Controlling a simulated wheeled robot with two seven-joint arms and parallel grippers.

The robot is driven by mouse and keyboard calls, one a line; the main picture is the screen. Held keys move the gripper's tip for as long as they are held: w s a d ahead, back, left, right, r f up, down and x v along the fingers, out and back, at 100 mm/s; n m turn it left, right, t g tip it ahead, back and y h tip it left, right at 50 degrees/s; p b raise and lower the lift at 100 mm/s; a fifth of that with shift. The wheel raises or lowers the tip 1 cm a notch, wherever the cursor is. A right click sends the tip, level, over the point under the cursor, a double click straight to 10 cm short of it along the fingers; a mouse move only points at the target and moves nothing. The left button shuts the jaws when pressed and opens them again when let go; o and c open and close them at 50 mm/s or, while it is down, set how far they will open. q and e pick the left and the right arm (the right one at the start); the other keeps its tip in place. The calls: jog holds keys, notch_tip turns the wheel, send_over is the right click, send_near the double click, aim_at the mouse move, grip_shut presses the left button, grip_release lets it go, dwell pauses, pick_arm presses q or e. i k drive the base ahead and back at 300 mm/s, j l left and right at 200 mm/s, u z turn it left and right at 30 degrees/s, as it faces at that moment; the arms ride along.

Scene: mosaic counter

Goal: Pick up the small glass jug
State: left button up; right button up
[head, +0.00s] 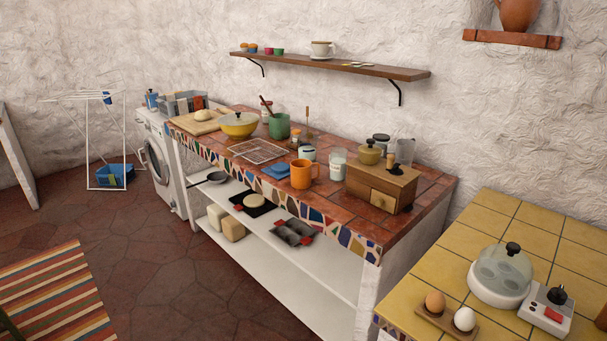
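A small clear glass vessel that looks like a jug (405,151) stands at the back of the tiled counter (345,205), at its right end. Its lower part is hidden behind a wooden box with a drawer (382,186). Another glass vessel (338,163), with pale contents, stands left of the box; I cannot tell whether it has a handle. Neither of my grippers is in view.
An orange mug (303,174), a blue cloth (276,171) and a wire rack (258,151) lie left of the box. A lidded ochre pot (370,154) and a dark-lidded jar (381,142) crowd the jug. A yellow-tiled counter (520,230) stands at right.

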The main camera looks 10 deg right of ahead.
aim_at(306, 143)
jog(key=i+j+z, duration=0.15)
jog(key=i+j, duration=0.15)
jog(key=i+j+z, duration=0.15)
jog(key=j, duration=0.35)
jog(key=i+j+z, duration=0.15)
jog(key=i+j, duration=0.2)
jog(key=j, duration=0.15)
